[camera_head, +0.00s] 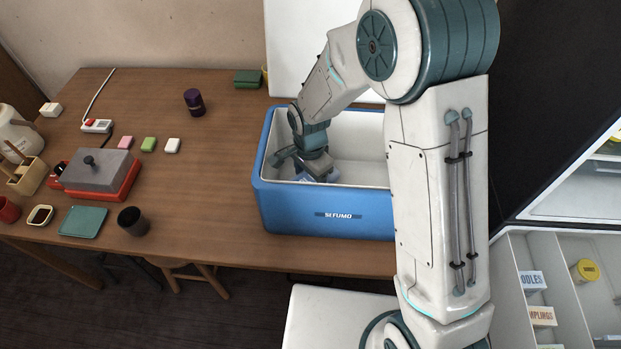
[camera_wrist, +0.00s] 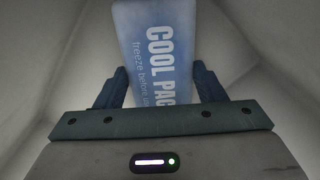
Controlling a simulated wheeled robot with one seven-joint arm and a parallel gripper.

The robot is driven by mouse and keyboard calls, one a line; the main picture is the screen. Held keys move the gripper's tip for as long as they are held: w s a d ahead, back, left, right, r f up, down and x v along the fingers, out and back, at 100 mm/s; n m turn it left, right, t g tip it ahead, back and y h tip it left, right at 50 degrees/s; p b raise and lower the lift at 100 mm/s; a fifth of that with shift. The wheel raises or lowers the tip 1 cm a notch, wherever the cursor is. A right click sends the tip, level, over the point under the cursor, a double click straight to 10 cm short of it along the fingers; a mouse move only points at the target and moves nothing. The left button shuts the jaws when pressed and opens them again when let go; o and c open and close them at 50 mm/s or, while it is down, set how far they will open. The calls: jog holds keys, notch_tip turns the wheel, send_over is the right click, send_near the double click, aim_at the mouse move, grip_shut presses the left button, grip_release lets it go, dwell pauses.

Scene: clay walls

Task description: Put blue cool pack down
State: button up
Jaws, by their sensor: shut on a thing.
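The blue cool pack (camera_wrist: 158,45) fills the upper middle of the wrist view, with "COOL PAC" and "freeze before" lettering showing. My gripper (camera_wrist: 160,88) is shut on it, one finger on each side. In the head view my gripper (camera_head: 316,172) is down inside the blue cooler box (camera_head: 330,212), near its left part. Only a small bit of the cool pack (camera_head: 304,177) shows there beside the fingers. The cooler is open, with white inner walls and "SEFUMO" on its front. Whether the pack touches the cooler floor cannot be told.
The cooler stands on a wooden table (camera_head: 215,200). To its left are a purple cup (camera_head: 194,101), a dark cup (camera_head: 132,221), small coloured blocks and a red-and-grey grill (camera_head: 97,174). A white panel (camera_head: 310,40) rises behind. An open fridge (camera_head: 560,270) is at the right.

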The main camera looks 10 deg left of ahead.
aim_at(310, 179)
jog(key=shift+f, duration=0.6)
jog(key=shift+f, duration=0.1)
jog(key=o, duration=1.2)
notch_tip(310, 179, up, 11)
jog(key=s+d+r+n+t, duration=0.1)
jog(key=s+d+r+n, duration=0.1)
jog(key=d, duration=0.5)
jog(key=s+d+r+n+t, duration=0.1)
jog(key=s+d+r+n, duration=0.2)
jog(key=s+d+r, duration=0.2)
jog(key=s+d+r+n, duration=0.3)
jog(key=s+d, duration=0.3)
jog(key=d, duration=0.4)
jog(key=shift+s+d+r+t, duration=0.2)
jog(key=shift+s+r+t, duration=0.1)
jog(key=shift+r+t, duration=0.15)
